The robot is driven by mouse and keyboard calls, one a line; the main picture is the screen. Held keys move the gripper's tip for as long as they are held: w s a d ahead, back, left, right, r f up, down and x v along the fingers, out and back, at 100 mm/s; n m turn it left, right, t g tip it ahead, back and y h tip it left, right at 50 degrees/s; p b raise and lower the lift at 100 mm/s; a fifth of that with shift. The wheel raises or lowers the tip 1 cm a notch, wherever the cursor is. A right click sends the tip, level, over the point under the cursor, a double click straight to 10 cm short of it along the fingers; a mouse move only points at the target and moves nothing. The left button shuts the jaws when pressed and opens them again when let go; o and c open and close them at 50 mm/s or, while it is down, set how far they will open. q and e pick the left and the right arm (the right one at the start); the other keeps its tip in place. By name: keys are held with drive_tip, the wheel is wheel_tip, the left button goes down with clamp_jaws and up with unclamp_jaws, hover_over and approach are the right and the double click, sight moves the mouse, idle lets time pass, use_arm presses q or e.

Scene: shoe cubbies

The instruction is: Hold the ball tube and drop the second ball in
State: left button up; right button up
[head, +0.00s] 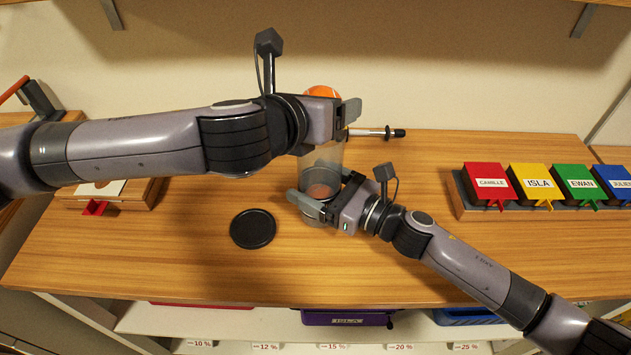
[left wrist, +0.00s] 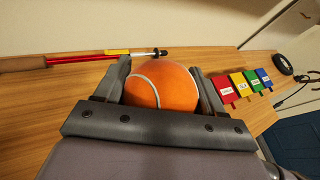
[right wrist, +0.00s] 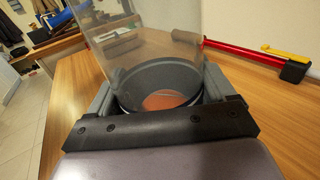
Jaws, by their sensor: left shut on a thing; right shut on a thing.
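The clear ball tube (head: 325,158) stands on the wooden counter, with a dark grey base ring. My right gripper (head: 320,200) is shut around its lower part; the right wrist view shows the grey ring (right wrist: 165,75) between the fingers. One orange ball (right wrist: 165,101) lies inside at the bottom. My left gripper (head: 335,110) is shut on a second orange ball (left wrist: 162,86) with a white seam, and holds it at about the tube's top. The ball also shows in the head view (head: 322,91), partly hidden by the gripper. Whether it touches the rim cannot be told.
A round black lid (head: 253,229) lies on the counter left of the tube. A pump-like rod (head: 372,132) lies behind the tube. Red, yellow, green and blue name boxes (head: 535,186) stand at the right. The front middle counter is clear.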

use_arm(q)
drive_tip(key=o, duration=1.1)
drive_tip(key=v, duration=1.2)
use_arm(e)
drive_tip(key=o, duration=0.9)
drive_tip(key=v, duration=1.2)
